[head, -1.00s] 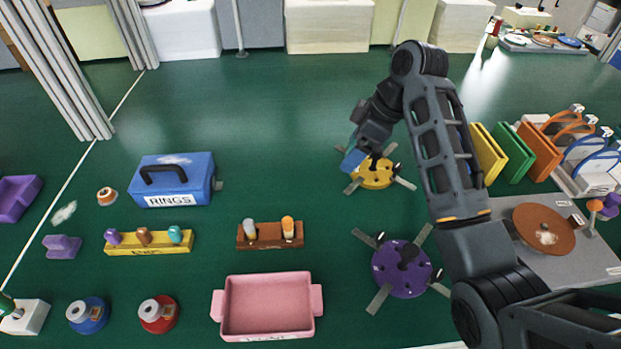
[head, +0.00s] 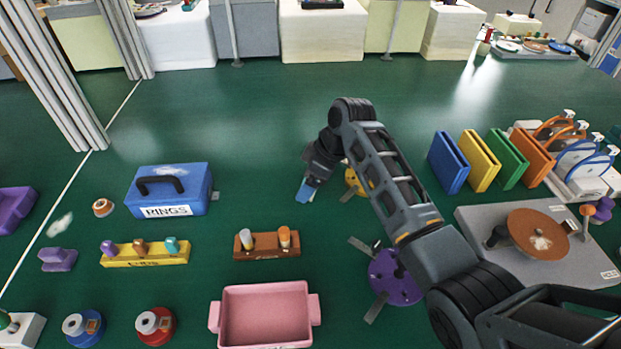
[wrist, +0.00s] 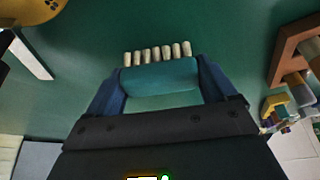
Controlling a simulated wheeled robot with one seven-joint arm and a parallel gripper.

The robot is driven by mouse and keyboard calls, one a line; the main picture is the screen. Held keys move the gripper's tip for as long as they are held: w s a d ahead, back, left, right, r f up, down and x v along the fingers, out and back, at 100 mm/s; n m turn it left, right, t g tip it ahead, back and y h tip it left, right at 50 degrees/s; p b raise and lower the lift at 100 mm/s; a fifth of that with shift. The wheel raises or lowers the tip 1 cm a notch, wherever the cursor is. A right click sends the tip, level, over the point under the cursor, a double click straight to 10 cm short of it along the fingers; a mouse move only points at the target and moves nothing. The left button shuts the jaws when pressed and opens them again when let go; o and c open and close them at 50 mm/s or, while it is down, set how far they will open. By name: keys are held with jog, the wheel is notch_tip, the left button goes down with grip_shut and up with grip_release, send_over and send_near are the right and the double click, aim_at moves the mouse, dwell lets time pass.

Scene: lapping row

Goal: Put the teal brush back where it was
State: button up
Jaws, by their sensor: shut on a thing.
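My gripper (wrist: 160,84) is shut on the teal brush (wrist: 160,76). In the wrist view the brush lies crosswise between the two blue fingers, with a row of pale bristle tufts pointing away from my palm. In the head view my gripper (head: 305,190) hangs above the green floor, just left of the yellow disc (head: 357,180) and beyond the brown rack (head: 268,250). The brush is hard to make out there. The brown rack holds a white-topped and an orange-topped piece; part of a brown rack also shows at right in the wrist view (wrist: 287,45).
A yellow rack (head: 145,259) with purple, brown and teal pieces stands left, near the blue RINGS box (head: 190,200). The pink tray (head: 265,290) is in front. The purple disc (head: 400,285) lies partly under my arm. Green floor behind my gripper is clear.

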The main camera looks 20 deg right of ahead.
jog(key=o, duration=0.8)
jog(key=shift+f, duration=0.1)
jog(key=v, duration=1.2)
